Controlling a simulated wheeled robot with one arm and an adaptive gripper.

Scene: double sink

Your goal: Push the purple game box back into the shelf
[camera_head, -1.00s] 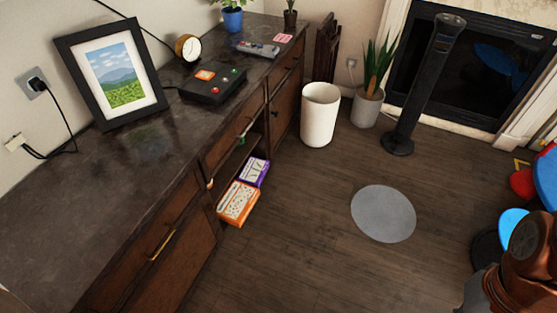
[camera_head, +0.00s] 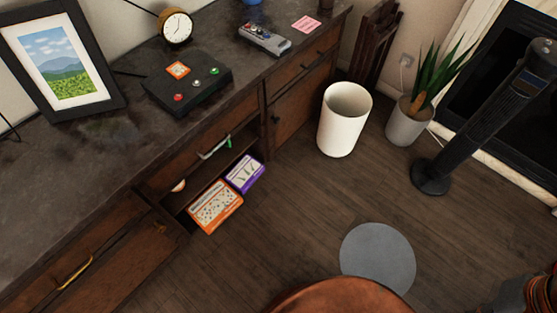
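The purple game box (camera_head: 245,173) lies in the open shelf of the dark cabinet. Its front part sticks out past the cabinet front, over the floor. An orange game box (camera_head: 215,207) lies beside it on the left and also sticks out. The shelf (camera_head: 178,198) is a low opening under a drawer, and its inside is mostly dark.
A white bin (camera_head: 345,119) and a potted plant (camera_head: 408,122) stand on the floor past the cabinet. A black tower (camera_head: 481,124) stands at the right. A grey round mat (camera_head: 378,258) lies on open floor. A picture frame, clock and game console (camera_head: 188,87) are on the top.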

